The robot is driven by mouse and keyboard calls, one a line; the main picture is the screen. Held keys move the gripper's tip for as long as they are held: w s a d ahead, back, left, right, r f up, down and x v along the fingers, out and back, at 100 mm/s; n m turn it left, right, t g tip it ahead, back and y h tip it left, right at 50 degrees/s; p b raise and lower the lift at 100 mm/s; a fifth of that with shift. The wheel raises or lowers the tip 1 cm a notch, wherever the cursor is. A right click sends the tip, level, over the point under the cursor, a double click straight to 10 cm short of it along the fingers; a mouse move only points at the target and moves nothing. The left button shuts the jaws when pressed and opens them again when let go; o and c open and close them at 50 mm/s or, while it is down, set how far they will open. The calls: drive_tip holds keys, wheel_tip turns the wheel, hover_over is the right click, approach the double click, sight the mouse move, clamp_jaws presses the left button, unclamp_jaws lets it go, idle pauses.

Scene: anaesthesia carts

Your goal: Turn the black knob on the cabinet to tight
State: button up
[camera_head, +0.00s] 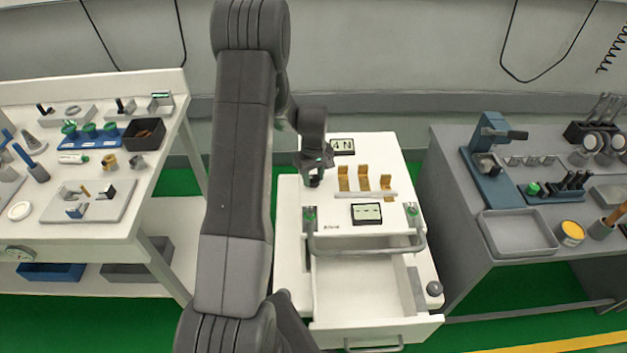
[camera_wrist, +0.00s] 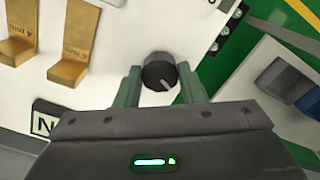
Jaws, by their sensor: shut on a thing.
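The black knob (camera_wrist: 158,68) stands on the white top of the cabinet (camera_head: 330,222). It shows in the wrist view as a round cap with a short pale line that points down and slightly right in the picture. My gripper (camera_wrist: 160,88) has its two green fingers on either side of the knob, shut on it. In the head view my gripper (camera_head: 314,178) is at the left part of the cabinet top, over the knob, which is mostly hidden there. No tight marking is readable around the knob.
Several brass hooks (camera_head: 364,178) and a small display (camera_head: 342,147) sit near my gripper. The cabinet has a front handle (camera_head: 365,253) and an open drawer (camera_head: 365,295). A white bench (camera_head: 100,225) stands left, a grey bench (camera_head: 455,235) right, both carrying tools.

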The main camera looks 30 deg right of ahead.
sight(313, 178)
drive_tip(key=m+b, duration=0.3)
drive_tip(key=m, duration=0.3)
drive_tip(key=shift+f+m+b, duration=0.1)
drive_tip(key=shift+m+b, duration=0.2)
drive_tip(key=shift+b, duration=0.05)
drive_tip(key=m+b, duration=0.2)
drive_tip(key=m, duration=0.4)
drive_tip(key=shift+m, duration=0.3)
drive_tip(key=o, duration=1)
drive_tip(key=shift+r, duration=0.25)
wheel_tip(313, 178, up, 14)
drive_tip(key=shift+f, duration=0.2)
drive_tip(key=shift+f, duration=0.1)
wheel_tip(313, 178, down, 14)
drive_tip(key=shift+r, duration=0.15)
